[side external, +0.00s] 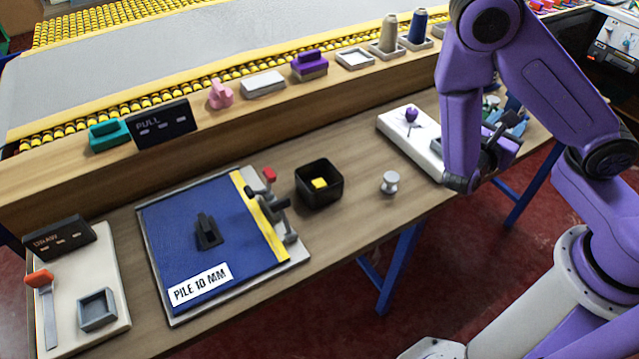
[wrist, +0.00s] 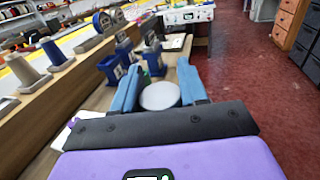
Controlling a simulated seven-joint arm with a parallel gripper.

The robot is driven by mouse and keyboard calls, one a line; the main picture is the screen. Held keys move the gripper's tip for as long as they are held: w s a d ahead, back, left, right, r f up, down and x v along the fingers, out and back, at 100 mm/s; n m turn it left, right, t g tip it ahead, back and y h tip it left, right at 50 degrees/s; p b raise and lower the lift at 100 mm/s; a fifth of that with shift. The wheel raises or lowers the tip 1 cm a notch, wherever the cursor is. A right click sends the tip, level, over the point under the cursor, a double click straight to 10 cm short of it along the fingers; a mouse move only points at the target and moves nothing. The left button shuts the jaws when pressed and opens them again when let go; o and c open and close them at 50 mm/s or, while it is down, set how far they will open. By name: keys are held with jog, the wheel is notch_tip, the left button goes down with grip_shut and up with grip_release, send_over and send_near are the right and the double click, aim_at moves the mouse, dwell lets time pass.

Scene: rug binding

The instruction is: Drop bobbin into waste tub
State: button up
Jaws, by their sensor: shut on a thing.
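My gripper (wrist: 159,72) has its two blue fingers on either side of a pale round disc, which looks like the end of a bobbin (wrist: 160,96). A similar pale bobbin (side external: 390,182) stands upright on the bare bench. A black open tub (side external: 321,192) with a yellow block inside is to its left; I cannot tell for sure whether it is the waste tub.
A white board (side external: 405,138) with a purple knob lies by my arm. A blue mat (side external: 170,230) with a clamp bar lies left of the black tub. Thread cones (side external: 389,34) stand on the raised ledge. Blue holders (wrist: 112,70) are ahead in the wrist view.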

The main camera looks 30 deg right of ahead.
jog(key=w+a+f+n+t+y, duration=0.1)
jog(key=w+a+n+t+y, duration=0.4)
jog(key=w+a, duration=0.75)
jog(key=w+a+f+n+t+y, duration=0.2)
jog(key=w+a+n+t+y, duration=0.3)
jog(key=w+a, duration=0.8)
jog(key=s+a+f+m+t+h, duration=0.1)
jog(key=s+a+f, duration=0.1)
jog(key=f, duration=0.3)
jog(key=shift+s+a+f+h, duration=0.15)
jog(key=shift+s+a+h, duration=0.2)
jog(key=shift+s, duration=0.3)
jog(key=o, duration=1.1)
jog(key=shift+a, duration=0.1)
